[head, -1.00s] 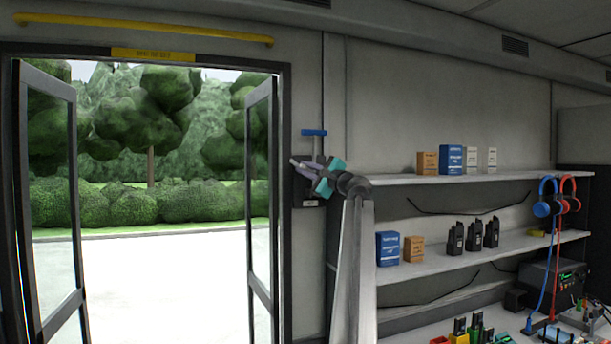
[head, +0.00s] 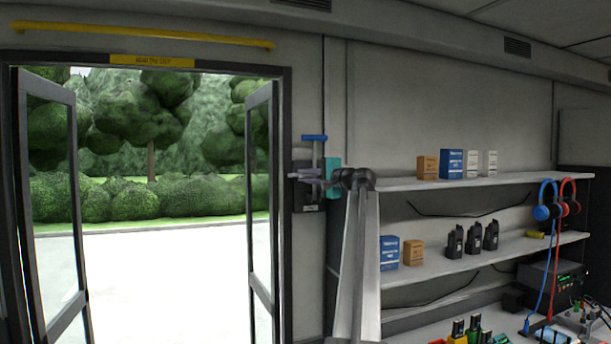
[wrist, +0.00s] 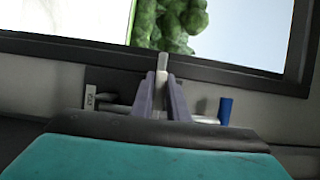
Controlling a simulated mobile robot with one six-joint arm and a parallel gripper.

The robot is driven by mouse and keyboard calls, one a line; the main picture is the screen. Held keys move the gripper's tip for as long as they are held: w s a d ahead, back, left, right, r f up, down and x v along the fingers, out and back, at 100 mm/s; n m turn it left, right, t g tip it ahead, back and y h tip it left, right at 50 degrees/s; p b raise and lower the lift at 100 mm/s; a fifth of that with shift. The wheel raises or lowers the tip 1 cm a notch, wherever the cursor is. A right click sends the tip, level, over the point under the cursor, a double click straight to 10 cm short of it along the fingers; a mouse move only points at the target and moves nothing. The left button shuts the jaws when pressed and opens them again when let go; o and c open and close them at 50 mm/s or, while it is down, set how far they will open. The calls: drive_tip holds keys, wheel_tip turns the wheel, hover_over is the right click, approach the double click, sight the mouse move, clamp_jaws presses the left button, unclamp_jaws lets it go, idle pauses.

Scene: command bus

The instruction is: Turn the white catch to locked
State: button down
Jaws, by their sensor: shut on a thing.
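The white catch (wrist: 163,63) is a small pale bar on a dark plate beside the door frame. In the wrist view its end sticks up between my fingers, toward the doorway. My gripper (wrist: 161,90) is shut on the catch, with one purple-grey finger on each side. In the head view my gripper (head: 303,175) lies level across the dark plate (head: 308,201), and the catch itself is hard to make out there. A lever with a blue handle (head: 314,137) stands upright just above; the handle (wrist: 225,110) is at right in the wrist view.
A small pale label (wrist: 90,97) is on the plate, its text too small to read surely. The open door leaf (head: 261,190) is left of the plate. Shelves (head: 450,181) with boxes and radios stand to the right of my arm.

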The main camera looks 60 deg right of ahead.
drive_tip(key=shift+f, duration=0.2)
drive_tip(key=c, duration=1.8)
unclamp_jaws()
drive_tip(key=shift+r, duration=0.1)
drive_tip(key=shift+o, duration=0.2)
drive_tip(key=b+v, duration=0.4)
drive_tip(key=v, duration=0.9)
drive_tip(key=shift+s, duration=0.35)
drive_tip(key=shift+a, duration=0.1)
